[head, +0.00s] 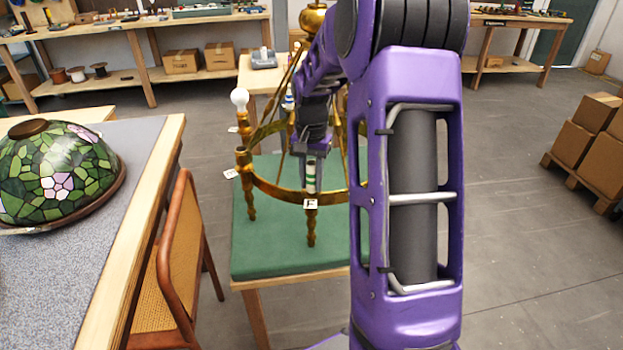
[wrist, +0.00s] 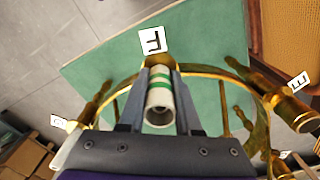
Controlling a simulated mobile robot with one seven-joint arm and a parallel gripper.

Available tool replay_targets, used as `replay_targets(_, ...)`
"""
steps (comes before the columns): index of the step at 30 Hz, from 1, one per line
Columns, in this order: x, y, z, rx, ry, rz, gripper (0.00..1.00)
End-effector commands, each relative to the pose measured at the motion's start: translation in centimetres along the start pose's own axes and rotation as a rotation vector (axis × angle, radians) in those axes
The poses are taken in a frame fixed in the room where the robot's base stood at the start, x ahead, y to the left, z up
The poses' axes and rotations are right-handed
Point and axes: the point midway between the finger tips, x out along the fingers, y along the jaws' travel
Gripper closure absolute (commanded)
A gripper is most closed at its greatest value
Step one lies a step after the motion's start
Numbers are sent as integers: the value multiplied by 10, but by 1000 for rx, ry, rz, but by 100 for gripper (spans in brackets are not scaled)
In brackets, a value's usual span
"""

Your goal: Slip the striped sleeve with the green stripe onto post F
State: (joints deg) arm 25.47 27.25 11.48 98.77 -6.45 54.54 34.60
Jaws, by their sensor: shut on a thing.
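The striped sleeve (head: 311,177), white with green bands, is upright between the fingers of my gripper (head: 311,158). In the wrist view the sleeve (wrist: 160,96) shows its open near end, and the gripper (wrist: 160,76) is shut on its sides. Post F is at the front of the brass lamp frame (head: 269,190), marked by the F label (head: 310,204); the label also shows in the wrist view (wrist: 153,40). The sleeve is in line with post F, its lower end close to the brass there. I cannot tell whether it is around the post or just above it.
The frame stands on a green-topped table (head: 270,262). Post E's label (head: 230,174) is to the left, and a white bulb (head: 240,98) tops another post. A chair (head: 185,265) and a bench with a stained-glass shade (head: 60,175) are at left.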

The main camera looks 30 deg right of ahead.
Motion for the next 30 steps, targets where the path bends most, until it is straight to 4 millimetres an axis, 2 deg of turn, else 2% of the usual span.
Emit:
replay_targets(25, 3, 0, 2, -2, 0, 0, 100)
replay_targets(26, 3, 0, 2, -1, -1, 0, 66)
replay_targets(30, 3, 0, 2, -1, -1, 0, 41)
